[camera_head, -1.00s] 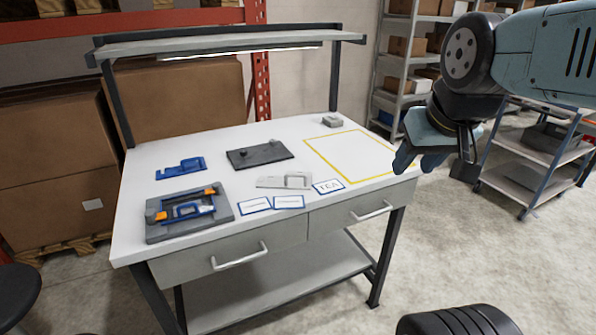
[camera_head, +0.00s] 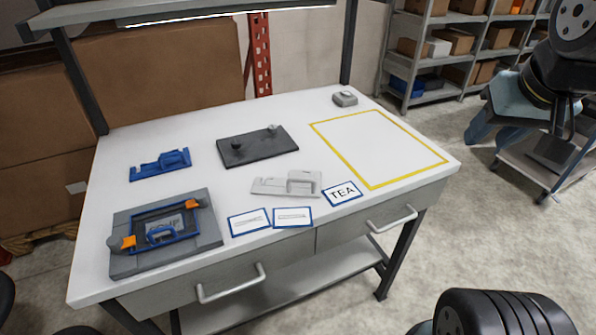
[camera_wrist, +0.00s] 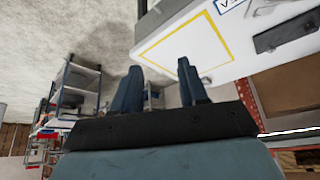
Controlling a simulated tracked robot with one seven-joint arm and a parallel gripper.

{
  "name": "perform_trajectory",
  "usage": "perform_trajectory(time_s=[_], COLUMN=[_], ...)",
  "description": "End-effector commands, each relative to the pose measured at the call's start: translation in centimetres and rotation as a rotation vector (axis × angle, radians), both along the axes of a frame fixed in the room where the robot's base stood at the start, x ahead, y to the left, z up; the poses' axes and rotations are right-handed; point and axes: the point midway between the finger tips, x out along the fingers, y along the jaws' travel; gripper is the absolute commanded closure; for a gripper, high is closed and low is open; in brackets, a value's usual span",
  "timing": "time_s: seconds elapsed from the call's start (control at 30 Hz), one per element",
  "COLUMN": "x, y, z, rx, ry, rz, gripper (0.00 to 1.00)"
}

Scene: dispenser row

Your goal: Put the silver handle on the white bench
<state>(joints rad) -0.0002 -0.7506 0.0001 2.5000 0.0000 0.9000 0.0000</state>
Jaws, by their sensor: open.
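A light silver-grey part with a raised handle loop (camera_head: 302,181) lies flat on the white bench (camera_head: 290,107), behind the TEA card. A blue part of similar shape (camera_head: 160,165) lies at the bench's back left. Silver bar handles are also on the two drawer fronts, left (camera_head: 231,284) and right (camera_head: 392,219). My gripper (camera_wrist: 160,68) is open and empty. In the head view it hangs at the right, beyond the bench's right edge and away from the silver-grey part. In the wrist view, the bench corner with the yellow outline is beyond the fingers.
A grey fixture (camera_head: 207,226) with orange clamps sits front left. A dark plate with knobs (camera_head: 258,150) and a small grey box (camera_head: 345,98) stand further back. Cards (camera_head: 249,221) lie in front. The yellow-outlined area (camera_head: 378,148) is clear. An overhead shelf (camera_head: 100,14) spans the back.

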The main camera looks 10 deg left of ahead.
Motion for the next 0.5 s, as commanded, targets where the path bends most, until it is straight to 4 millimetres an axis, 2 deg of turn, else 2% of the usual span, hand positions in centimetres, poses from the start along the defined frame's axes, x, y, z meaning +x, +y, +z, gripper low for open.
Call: perform_trajectory(time_s=[0.27,0.5], x=[0.2,2.1], y=[0.2,1.2], z=[-0.2,-2.7], rx=[-0.004,-0.069], ry=[0.018,0.168], rz=[0.008,0.066], gripper=[0.57,0.57])
